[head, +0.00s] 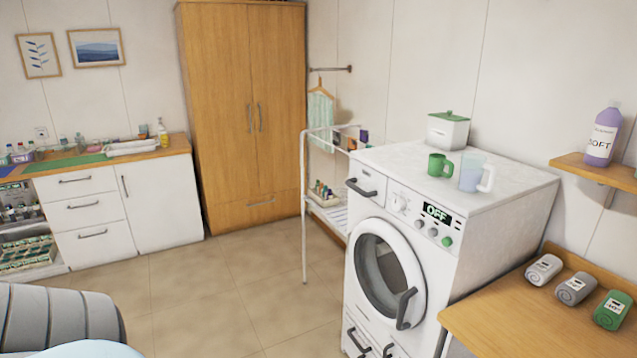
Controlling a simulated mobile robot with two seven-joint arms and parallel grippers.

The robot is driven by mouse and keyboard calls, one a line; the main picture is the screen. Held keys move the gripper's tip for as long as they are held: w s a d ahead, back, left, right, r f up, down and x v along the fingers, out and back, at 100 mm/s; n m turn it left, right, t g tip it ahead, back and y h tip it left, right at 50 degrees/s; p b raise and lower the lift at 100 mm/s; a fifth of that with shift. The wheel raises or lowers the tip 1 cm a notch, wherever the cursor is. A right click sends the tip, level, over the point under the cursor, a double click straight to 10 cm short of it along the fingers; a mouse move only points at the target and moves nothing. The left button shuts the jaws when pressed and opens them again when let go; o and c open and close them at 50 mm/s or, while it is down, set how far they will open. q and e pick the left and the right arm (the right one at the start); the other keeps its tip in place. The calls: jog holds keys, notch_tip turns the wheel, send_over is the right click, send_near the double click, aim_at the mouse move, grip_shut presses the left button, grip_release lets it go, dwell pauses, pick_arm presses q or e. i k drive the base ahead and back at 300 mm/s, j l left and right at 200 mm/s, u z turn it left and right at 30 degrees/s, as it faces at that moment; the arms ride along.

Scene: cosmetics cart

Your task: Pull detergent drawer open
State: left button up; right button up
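The white washing machine (505,220) stands right of centre against the right wall. Its detergent drawer (381,186) is at the top left of the front panel and looks shut, flush with the front. A dark bar handle (361,188) sits across the drawer front. The round door (388,273) below is shut, and the display (437,213) reads OFF. Neither of my grippers shows in the head view.
A green mug (439,165), a clear measuring cup (474,172) and a white box with a green lid (448,131) stand on the machine top. A white rack (304,205) stands close to its left. A wooden table (542,318) borders its right. Floor in front-left is clear.

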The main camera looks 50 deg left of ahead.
aim_at(368, 182)
jog(key=u, duration=1.3)
jog(key=i+j, duration=0.9)
jog(key=j, duration=0.2)
